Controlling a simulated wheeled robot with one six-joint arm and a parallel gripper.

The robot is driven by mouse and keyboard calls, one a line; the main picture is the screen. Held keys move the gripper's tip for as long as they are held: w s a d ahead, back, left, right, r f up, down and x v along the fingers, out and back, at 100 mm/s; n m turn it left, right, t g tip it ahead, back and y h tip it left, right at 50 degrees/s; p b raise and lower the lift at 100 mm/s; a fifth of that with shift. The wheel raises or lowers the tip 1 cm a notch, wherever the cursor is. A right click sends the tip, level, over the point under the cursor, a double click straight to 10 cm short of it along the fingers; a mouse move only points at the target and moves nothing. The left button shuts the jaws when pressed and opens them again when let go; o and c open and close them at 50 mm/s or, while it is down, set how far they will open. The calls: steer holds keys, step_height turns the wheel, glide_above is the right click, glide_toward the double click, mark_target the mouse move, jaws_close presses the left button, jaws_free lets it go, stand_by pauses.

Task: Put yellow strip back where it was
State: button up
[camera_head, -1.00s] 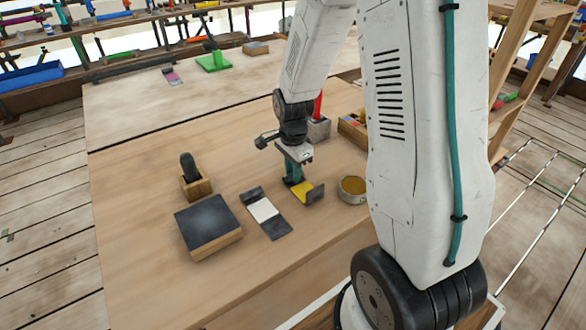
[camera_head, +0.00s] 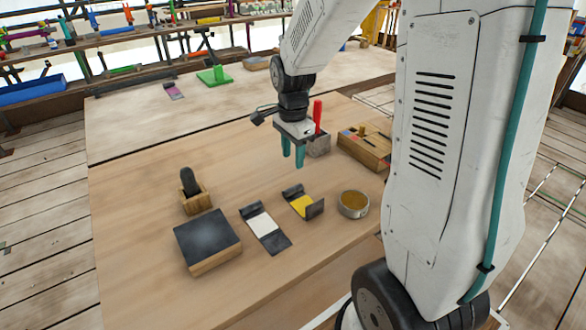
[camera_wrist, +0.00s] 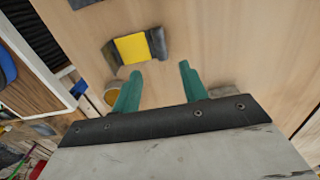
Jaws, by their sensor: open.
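The yellow strip (camera_head: 301,205) lies in a dark holder (camera_head: 315,210) with raised ends on the wooden table. In the wrist view the yellow strip (camera_wrist: 132,48) shows between the holder's dark ends (camera_wrist: 157,42). My gripper (camera_head: 292,166) is open and empty, with teal fingers, above and behind the holder in the head view. In the wrist view my gripper (camera_wrist: 158,75) has its two fingers well apart with nothing between them, clear of the strip.
Left of the holder lies a dark piece with a white strip (camera_head: 262,226). A dark-topped block (camera_head: 207,236) and a wooden box with a dark handle (camera_head: 194,196) stand farther left. A round tin (camera_head: 353,204) is close on the right; a compartment box (camera_head: 364,145) is behind it.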

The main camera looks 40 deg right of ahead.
steer(key=s+a+r+n, duration=0.6)
steer(key=s+r+n, duration=0.3)
steer(key=s+r, duration=0.2)
steer(key=s+a+r+n+t, duration=0.1)
steer(key=s+a+r+n, duration=0.1)
steer(key=s+n, duration=0.7)
steer(key=s+a, duration=0.1)
steer(key=s, duration=0.2)
steer(key=shift+s+r, duration=0.15)
steer(key=shift+a, duration=0.1)
